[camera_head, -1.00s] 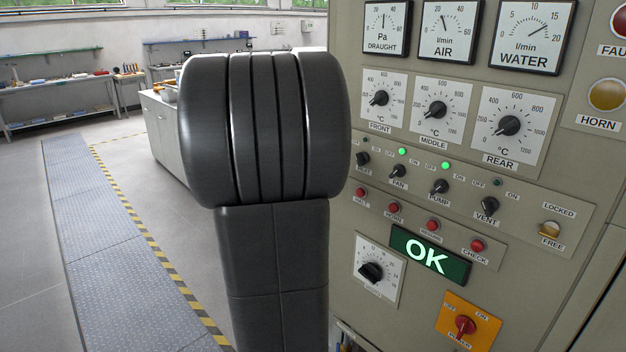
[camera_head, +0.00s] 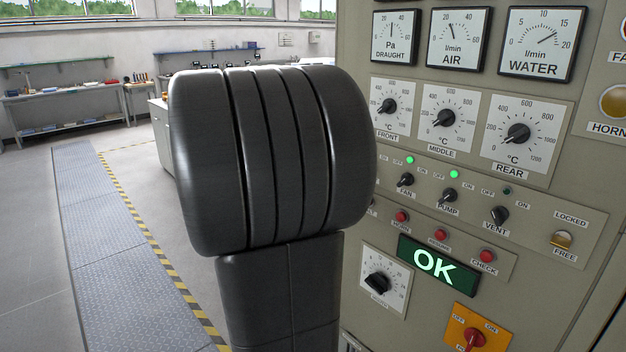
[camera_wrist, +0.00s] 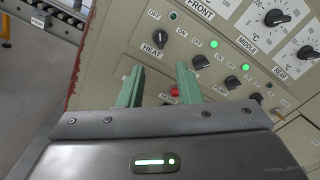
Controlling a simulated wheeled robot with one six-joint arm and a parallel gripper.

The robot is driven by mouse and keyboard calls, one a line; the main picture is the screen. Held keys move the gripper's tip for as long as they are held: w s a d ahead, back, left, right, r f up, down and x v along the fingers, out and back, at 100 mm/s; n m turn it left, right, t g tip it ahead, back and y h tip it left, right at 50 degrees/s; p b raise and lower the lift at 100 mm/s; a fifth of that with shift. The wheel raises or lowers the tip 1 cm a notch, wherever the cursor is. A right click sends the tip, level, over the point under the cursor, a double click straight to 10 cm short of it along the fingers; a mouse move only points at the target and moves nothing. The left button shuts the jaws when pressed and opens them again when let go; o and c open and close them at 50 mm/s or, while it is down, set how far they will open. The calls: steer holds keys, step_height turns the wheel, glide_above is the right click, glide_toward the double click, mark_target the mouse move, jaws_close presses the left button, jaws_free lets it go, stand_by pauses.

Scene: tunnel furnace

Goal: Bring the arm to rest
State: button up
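My gripper (camera_wrist: 160,78) shows in the wrist view as two green fingers set apart, with nothing held between them. It points at the control panel (camera_wrist: 150,25), near the HEAT knob (camera_wrist: 159,39) and a red button (camera_wrist: 175,91) behind the fingers. How far it is from the panel I cannot tell. In the head view my dark arm stands large in front of the panel's left part, and the gripper is hidden there.
The control panel (camera_head: 350,225) in the head view carries dials, gauges, knobs and a lit OK sign (camera_head: 437,265). A yellow-black floor stripe (camera_head: 150,240) and a metal walkway (camera_head: 95,200) run along the left. Benches (camera_head: 70,105) stand at the back; floor at left is clear.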

steer(key=p+x, duration=0.2)
steer(key=x, duration=1.1)
steer(key=shift+w+d, duration=0.25)
steer(key=shift+d, duration=0.05)
steer(key=b+v, duration=0.2)
steer(key=v, duration=1.2)
steer(key=w+d+m+b, duration=0.2)
steer(key=w+d+m, duration=0.6)
steer(key=d+m, duration=0.3)
steer(key=shift+d+m+b, duration=0.25)
steer(key=shift+m+b, duration=0.05)
steer(key=shift+m, duration=1.1)
